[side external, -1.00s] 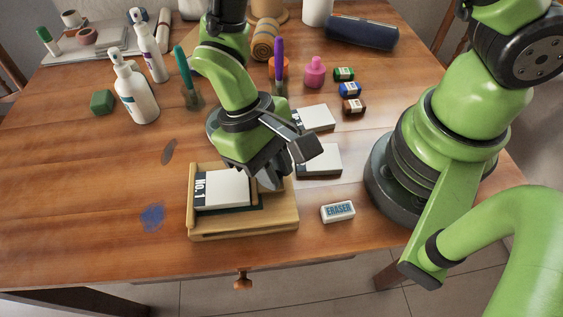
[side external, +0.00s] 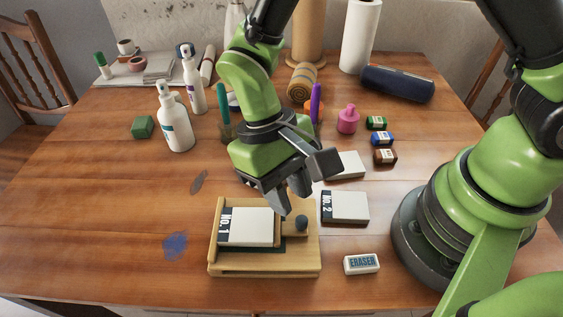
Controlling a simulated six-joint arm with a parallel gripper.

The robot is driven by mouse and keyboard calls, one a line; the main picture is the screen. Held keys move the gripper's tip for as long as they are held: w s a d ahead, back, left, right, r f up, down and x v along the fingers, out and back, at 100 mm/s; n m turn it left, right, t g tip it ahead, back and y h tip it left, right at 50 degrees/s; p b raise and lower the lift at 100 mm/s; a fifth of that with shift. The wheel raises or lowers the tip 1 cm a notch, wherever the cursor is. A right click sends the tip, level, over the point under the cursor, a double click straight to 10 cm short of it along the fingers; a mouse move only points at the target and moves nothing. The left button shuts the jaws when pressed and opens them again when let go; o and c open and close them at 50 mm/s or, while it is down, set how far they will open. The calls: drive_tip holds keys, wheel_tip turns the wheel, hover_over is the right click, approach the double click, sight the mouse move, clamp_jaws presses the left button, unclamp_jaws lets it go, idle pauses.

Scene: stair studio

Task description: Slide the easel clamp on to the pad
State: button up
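The wooden easel (side external: 265,270) lies flat near the table's front edge. The white pad marked NO. 1 (side external: 247,227) rests in it, towards its left side. The easel clamp, a wooden piece with a dark round knob (side external: 302,222), is at the pad's right. A narrow wooden strip shows beside the pad's right edge; I cannot tell whether the clamp touches the pad. My gripper (side external: 295,203) is just above and behind the knob, pointing down. Its two grey fingers look apart, with nothing visible between them. The fingers hide part of the easel's back edge.
A pad marked NO. 2 (side external: 345,207) lies right of the easel, with another pad (side external: 347,165) behind it. An eraser (side external: 361,264) is at front right. Spray bottles (side external: 175,118) and small paint jars (side external: 382,138) stand farther back. The table's left is mostly clear.

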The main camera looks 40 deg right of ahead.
drive_tip(key=v, duration=0.6)
drive_tip(key=shift+f, duration=0.1)
drive_tip(key=d+r+m+t+y, duration=0.15)
drive_tip(key=d+r+t, duration=0.35)
drive_tip(key=r, duration=0.5)
drive_tip(key=s+d+r+m+t, duration=0.2)
drive_tip(key=s+d+r+t, duration=0.4)
drive_tip(key=d, duration=0.3)
drive_tip(key=shift+s+d+r+t, duration=0.15)
drive_tip(key=shift+s+r+t, duration=0.15)
drive_tip(key=shift+s, duration=0.6)
